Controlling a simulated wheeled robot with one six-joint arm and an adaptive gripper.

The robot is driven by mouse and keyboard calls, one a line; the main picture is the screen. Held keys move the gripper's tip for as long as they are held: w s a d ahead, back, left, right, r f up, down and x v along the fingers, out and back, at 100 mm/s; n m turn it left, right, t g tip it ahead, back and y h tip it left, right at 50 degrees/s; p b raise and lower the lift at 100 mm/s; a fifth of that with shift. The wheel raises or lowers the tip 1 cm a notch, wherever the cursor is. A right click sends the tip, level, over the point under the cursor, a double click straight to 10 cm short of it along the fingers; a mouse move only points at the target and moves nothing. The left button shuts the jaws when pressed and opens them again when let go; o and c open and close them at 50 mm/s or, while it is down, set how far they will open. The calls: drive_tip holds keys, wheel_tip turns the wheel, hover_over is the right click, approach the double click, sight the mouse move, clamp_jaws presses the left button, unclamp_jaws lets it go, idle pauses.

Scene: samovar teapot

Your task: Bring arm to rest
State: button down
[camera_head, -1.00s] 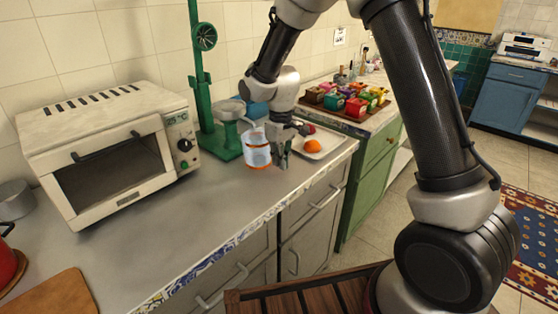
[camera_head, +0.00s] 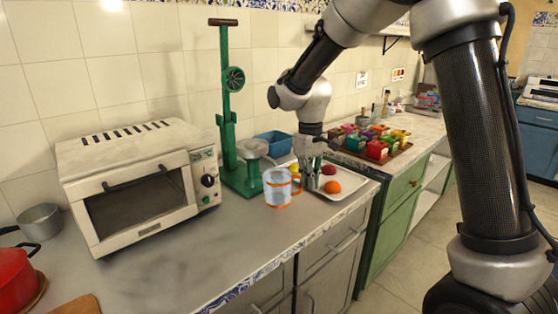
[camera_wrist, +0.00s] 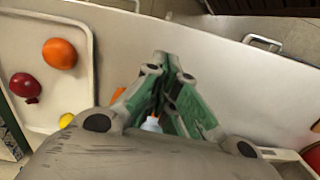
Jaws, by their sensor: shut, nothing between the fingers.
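My gripper (camera_head: 311,181) is at the end of my arm, pointing down over the counter between the clear jug and the white tray. In the wrist view my gripper (camera_wrist: 168,112) has its green-padded fingers together, with nothing between them. The clear jug with orange bands (camera_head: 278,188) stands upright on the counter just left of my gripper. In the wrist view the fingers hide most of the jug; only bits of orange and pale blue show around them.
A white tray (camera_head: 352,192) with an orange (camera_head: 332,187) and other fruit lies right of my gripper. A green juicer press (camera_head: 239,178) and a toaster oven (camera_head: 139,183) stand to the left. Coloured boxes (camera_head: 376,149) stand further back.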

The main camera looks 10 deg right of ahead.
drive_tip(key=s+d+r+m+t, duration=0.2)
drive_tip(key=s+d+r, duration=0.4)
drive_tip(key=s+d, duration=0.4)
drive_tip(key=s+d+r+m+t, duration=0.3)
drive_tip(key=s+d+r, duration=0.4)
drive_tip(key=s, duration=0.9)
drive_tip(key=d+m, duration=0.1)
drive_tip(key=d, duration=0.2)
drive_tip(key=shift+r+m, duration=0.2)
drive_tip(key=shift+m, duration=0.1)
